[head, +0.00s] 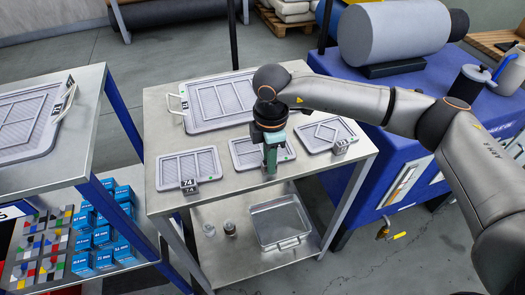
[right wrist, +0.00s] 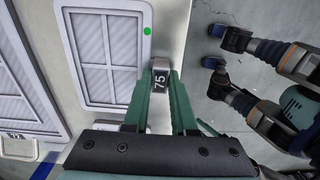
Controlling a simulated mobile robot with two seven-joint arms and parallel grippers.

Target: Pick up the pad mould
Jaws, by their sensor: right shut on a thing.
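The pictures do not say which is the pad mould. My right gripper (head: 270,172) is at the front edge of the middle mould. In the right wrist view, its green fingers (right wrist: 160,85) are shut on the tag block marked 75 (right wrist: 160,75) at that mould's edge (right wrist: 105,98). The mould appears flat on the table. My left gripper is not in view.
A larger mould tray (head: 183,112) with handles lies behind the row. Another tray (head: 30,120) is on the left table. The lower shelf holds an empty metal pan (head: 281,225) and small jars. A blue bench (head: 395,160) stands to the right.

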